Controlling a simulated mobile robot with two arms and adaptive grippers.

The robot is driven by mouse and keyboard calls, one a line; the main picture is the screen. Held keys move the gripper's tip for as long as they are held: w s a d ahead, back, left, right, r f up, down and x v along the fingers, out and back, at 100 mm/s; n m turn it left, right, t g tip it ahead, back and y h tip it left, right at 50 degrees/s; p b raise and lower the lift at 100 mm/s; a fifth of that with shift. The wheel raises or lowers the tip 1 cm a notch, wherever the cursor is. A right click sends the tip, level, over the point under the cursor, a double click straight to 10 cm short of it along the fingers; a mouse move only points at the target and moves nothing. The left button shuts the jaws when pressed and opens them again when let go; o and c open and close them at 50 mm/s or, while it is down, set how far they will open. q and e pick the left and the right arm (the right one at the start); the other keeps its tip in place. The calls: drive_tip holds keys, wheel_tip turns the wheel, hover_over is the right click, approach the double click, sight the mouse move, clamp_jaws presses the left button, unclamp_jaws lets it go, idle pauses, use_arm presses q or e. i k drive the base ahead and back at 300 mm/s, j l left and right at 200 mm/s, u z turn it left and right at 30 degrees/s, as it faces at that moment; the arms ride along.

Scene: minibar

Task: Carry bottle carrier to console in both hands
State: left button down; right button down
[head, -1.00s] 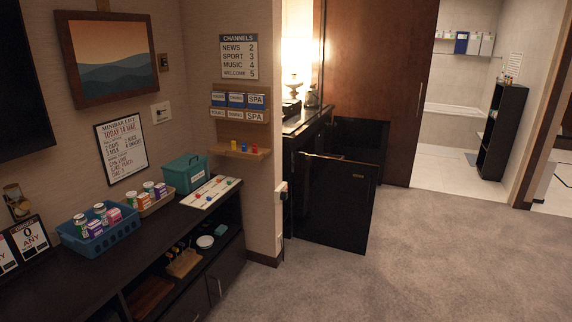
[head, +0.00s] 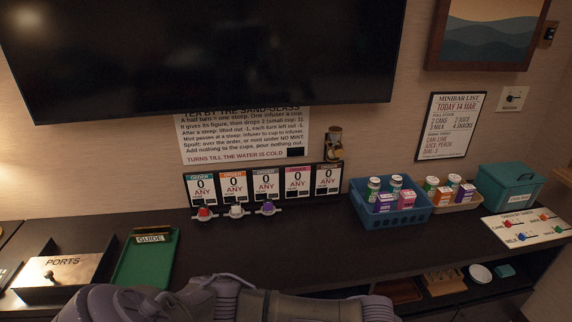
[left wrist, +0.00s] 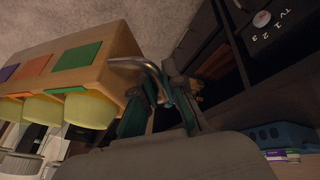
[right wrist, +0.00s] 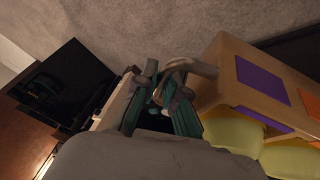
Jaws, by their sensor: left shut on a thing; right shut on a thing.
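The bottle carrier is a light wooden box with coloured squares on its side. It shows in the left wrist view (left wrist: 112,42) and in the right wrist view (right wrist: 228,68). Pale yellow rounded shapes (left wrist: 88,108) sit along it. My left gripper (left wrist: 160,92) is shut on a bent metal handle at one end. My right gripper (right wrist: 163,98) is shut on the handle at the other end. The dark console (head: 300,250) runs across the head view under the television. The carrier and both grippers are out of the head view.
On the console stand a blue basket of cans and cartons (head: 392,216), a teal box (head: 508,188), a button board (head: 530,226), a row of cards (head: 262,187), a green guide tray (head: 147,265) and a ports box (head: 58,272). The middle front is bare.

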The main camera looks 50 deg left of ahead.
sight(296, 235)
drive_tip(key=i+j+u, duration=0.2)
drive_tip(key=u, duration=0.25)
drive_tip(key=i+u, duration=0.75)
drive_tip(key=u, duration=0.15)
drive_tip(key=i+l+u, duration=0.15)
drive_tip(key=i+u, duration=0.3)
drive_tip(key=k, duration=0.1)
